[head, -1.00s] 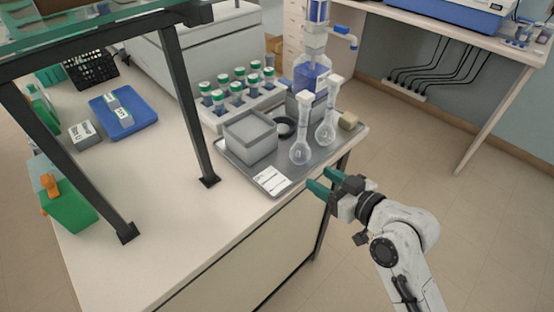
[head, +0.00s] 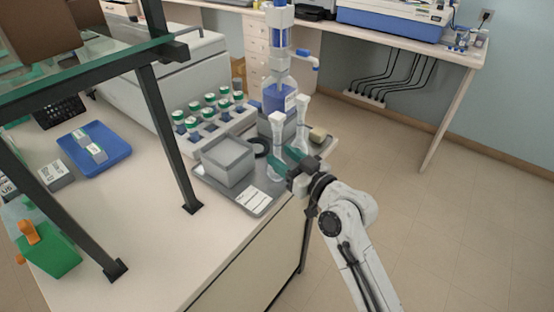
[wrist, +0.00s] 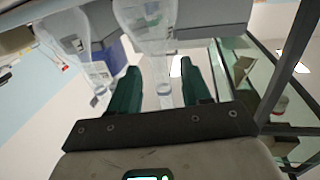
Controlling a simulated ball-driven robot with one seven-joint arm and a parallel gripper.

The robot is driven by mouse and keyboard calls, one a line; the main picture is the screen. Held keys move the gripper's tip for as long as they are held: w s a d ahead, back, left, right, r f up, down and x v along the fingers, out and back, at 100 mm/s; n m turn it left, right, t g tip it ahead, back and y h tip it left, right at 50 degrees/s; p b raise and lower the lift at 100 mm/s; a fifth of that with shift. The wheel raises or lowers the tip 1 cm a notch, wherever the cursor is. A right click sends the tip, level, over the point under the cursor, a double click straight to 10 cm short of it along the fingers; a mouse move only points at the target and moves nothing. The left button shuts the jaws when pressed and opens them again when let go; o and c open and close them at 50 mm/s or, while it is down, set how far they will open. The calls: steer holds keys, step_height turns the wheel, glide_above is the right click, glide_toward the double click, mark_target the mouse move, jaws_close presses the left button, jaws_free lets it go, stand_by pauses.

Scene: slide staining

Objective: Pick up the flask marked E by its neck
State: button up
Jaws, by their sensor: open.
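I cannot read a letter on either, so I cannot tell which is E. My gripper (head: 284,160) has open teal fingers at the nearer flask, partly hiding its lower part. In the wrist view, the open gripper (wrist: 160,65) has one flask (wrist: 150,22) lined up between its fingers, its neck running down the gap. The other flask (wrist: 72,45) is left of the fingers. Contact cannot be told.
A blue dispenser bottle (head: 280,97) stands behind the flasks. A rack of green-capped vials (head: 208,115) is behind left. Dark shelf posts (head: 170,120) rise at left.

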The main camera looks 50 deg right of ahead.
steer(key=shift+w+d, duration=0.15)
steer(key=shift+w, duration=0.55)
steer(key=shift+w+d, duration=0.1)
steer(key=shift+w, duration=0.55)
steer(key=shift+c, duration=0.3)
steer(key=c, duration=0.7)
steer(key=shift+r, duration=0.15)
